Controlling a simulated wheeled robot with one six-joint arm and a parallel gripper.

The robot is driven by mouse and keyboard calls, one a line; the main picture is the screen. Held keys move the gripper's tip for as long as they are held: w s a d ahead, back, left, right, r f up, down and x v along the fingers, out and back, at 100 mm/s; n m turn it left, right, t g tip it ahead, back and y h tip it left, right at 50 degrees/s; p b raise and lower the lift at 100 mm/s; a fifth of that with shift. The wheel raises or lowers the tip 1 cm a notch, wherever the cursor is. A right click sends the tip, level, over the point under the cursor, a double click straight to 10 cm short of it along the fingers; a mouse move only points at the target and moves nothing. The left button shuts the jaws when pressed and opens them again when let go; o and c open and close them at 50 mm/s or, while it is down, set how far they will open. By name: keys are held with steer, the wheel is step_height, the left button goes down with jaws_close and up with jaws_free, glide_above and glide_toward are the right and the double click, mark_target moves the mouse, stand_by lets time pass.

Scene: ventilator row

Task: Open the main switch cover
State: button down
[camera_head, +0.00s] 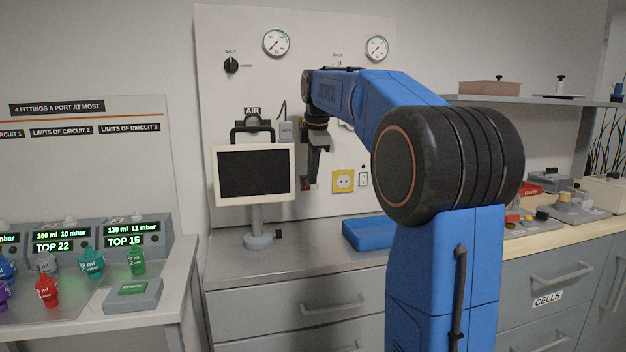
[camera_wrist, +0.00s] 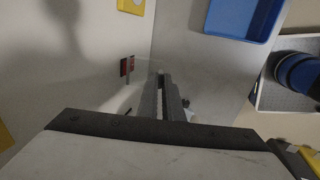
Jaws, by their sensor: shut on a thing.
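A small dark red switch part (camera_head: 305,185) is on the pale wall panel, right of the monitor. It also shows in the wrist view (camera_wrist: 127,66), with a grey piece below it. I cannot tell which piece is the main switch cover. My gripper (camera_head: 313,167) points downward in front of the panel and partly hides the red part. In the wrist view my gripper's fingers (camera_wrist: 165,84) are close together, just right of the red part. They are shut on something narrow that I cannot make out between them.
A monitor (camera_head: 252,174) on a stand is close left of my gripper. A yellow socket plate (camera_head: 343,181) and a white wall switch (camera_head: 363,179) are to the right. A blue tray (camera_head: 369,234) lies on the counter below. Bare grey counter (camera_head: 310,258) lies left of the tray.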

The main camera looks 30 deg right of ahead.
steer(key=shift+w+r+g+y, duration=0.3)
steer(key=shift+r+g, duration=0.1)
steer(key=shift+g, duration=0.35)
steer(key=shift+w+r+g+y, duration=0.2)
steer(key=shift+w+r+g, duration=0.15)
steer(key=shift+g, duration=0.4)
steer(key=shift+r, duration=0.15)
steer(key=c, duration=1.9)
jaws_free()
steer(key=shift+s+r, duration=0.1)
